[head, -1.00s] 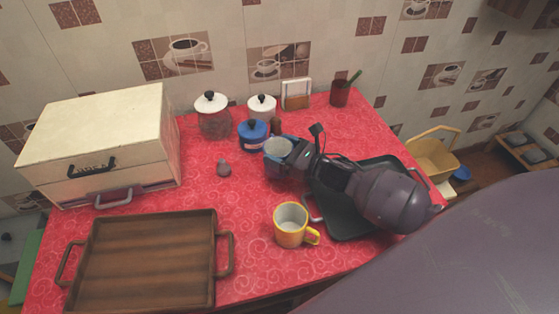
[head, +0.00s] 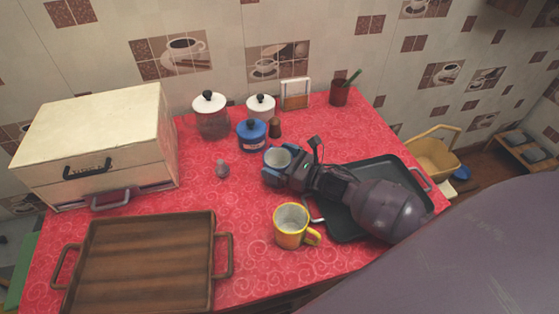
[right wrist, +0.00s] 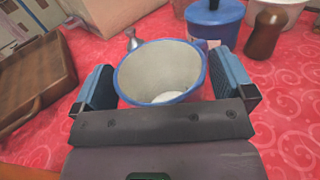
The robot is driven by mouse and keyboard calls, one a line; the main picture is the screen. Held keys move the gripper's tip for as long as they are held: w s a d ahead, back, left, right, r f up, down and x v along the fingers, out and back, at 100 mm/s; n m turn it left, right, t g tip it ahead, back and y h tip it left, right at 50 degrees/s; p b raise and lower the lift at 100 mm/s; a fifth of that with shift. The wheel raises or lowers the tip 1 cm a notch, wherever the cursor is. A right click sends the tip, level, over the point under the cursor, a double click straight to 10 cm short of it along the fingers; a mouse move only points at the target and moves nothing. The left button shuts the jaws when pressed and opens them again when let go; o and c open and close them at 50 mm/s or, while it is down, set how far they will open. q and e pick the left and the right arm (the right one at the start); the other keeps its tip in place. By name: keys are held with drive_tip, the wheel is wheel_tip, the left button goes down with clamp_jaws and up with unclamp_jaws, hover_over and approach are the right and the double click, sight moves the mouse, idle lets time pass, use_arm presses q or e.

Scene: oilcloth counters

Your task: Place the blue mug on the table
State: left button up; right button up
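The blue mug (right wrist: 160,72), pale inside with a blue rim, sits upright or nearly so between the two fingers of my right gripper (right wrist: 162,78). The fingers press against its opposite sides. In the head view the mug (head: 277,157) is near the middle of the red-covered table (head: 180,195), and my right gripper (head: 281,168) reaches it from the right. The fingers and wrist hide much of its body. I cannot tell whether its base touches the table. My left gripper is out of view.
A yellow mug (head: 291,226) stands in front. A blue lidded pot (head: 251,134), a brown shaker (head: 275,127) and a small grey item (head: 222,169) are close by. A black tray (head: 350,226) lies under my right arm; a wooden tray (head: 145,260) is front left.

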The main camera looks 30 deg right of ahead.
drive_tip(key=shift+r, duration=0.25)
drive_tip(key=v, duration=1.2)
drive_tip(key=shift+f, duration=0.1)
